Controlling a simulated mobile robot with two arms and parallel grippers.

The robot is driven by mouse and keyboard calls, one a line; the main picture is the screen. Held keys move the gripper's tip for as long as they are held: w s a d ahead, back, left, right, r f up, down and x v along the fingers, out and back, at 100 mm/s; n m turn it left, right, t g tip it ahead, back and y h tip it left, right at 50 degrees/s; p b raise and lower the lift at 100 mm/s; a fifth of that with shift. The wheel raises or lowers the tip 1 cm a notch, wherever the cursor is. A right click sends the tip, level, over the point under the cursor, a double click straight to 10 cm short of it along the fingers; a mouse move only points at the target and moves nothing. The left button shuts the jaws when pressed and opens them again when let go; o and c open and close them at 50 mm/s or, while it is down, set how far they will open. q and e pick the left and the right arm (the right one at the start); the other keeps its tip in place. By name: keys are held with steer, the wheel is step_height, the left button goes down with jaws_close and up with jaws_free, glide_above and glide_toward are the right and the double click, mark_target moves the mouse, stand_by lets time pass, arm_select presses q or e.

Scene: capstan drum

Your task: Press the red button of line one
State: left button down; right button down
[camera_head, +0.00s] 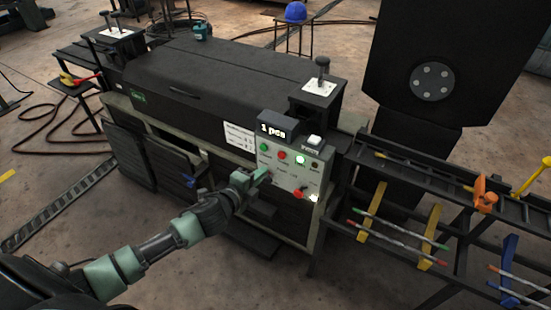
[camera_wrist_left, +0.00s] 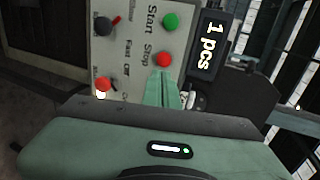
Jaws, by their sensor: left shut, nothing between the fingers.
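The grey control panel (camera_head: 290,172) stands on the front right of the black machine. A red button (camera_head: 283,155) sits in its upper row beside a green button (camera_head: 264,147). In the left wrist view the red button (camera_wrist_left: 164,60) is by the word Stop, and the green button (camera_wrist_left: 170,20) by Start. My left gripper (camera_head: 264,174) is shut and empty, low at the left side of the panel in the head view. In the left wrist view its fingertips (camera_wrist_left: 162,76) point at the red button, just below it in the picture; contact cannot be told. My right gripper is not in view.
A display (camera_head: 272,130) reading "1 pcs" tops the panel. A lit green button (camera_head: 300,160) and a red knob (camera_head: 299,192) are also on the panel. A rack (camera_head: 450,205) with coloured rods stands to the right. The floor in front is mostly clear.

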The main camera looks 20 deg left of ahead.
mark_target(280, 155)
arm_select(q)
steer(key=x, duration=0.6)
steer(key=r+x, duration=0.1)
steer(key=x, duration=0.1)
steer(key=shift+w+d+f+p, duration=0.1)
steer(key=shift+w+p, duration=0.25)
steer(key=shift+w, duration=0.15)
